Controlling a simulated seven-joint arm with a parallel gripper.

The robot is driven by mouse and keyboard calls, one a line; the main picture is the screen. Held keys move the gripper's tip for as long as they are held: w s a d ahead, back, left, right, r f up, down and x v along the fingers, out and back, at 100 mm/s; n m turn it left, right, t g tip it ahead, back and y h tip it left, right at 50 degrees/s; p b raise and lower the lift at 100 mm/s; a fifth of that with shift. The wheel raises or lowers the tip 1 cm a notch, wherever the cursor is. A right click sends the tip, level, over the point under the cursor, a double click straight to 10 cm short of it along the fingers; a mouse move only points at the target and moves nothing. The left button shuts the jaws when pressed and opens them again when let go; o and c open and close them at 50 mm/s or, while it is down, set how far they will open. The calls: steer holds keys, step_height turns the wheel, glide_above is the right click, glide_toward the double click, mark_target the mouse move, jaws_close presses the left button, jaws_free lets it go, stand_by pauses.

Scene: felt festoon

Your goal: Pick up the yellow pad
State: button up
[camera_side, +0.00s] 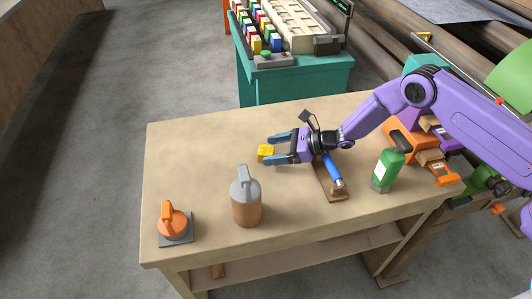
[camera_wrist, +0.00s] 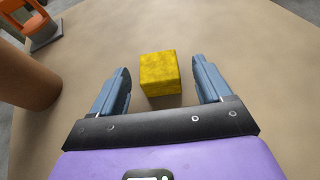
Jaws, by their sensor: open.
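The yellow pad (camera_side: 265,152) is a small yellow block on the wooden table, left of the table's middle in the side view. In the wrist view the yellow pad (camera_wrist: 160,73) sits between the blue fingers, slightly beyond their tips. My gripper (camera_side: 271,150) is open, its two blue fingers pointing left, with the pad at the fingertips. In the wrist view my gripper (camera_wrist: 164,78) shows a gap on both sides of the pad. I cannot tell the exact height of the fingers above the table.
A brown jar with a grey lid (camera_side: 246,198) stands in front of the pad. An orange-handled tool (camera_side: 172,221) sits at the front left. A blue-handled tool (camera_side: 331,170) and a green bottle (camera_side: 388,170) are to the right. The table's back left is clear.

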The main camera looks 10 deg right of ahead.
steer(key=shift+x, duration=1.35)
steer(key=shift+a+r, duration=0.1)
steer(key=shift+r, duration=0.05)
steer(key=shift+c, duration=0.3)
steer(key=c, duration=1)
steer(key=shift+o, duration=0.2)
steer(key=shift+r, duration=0.85)
steer(key=s+d+r, duration=0.7)
steer(key=s+r, duration=0.4)
steer(key=shift+s+d+r, duration=0.15)
steer(key=shift+s+d, duration=0.2)
steer(key=shift+s, duration=0.05)
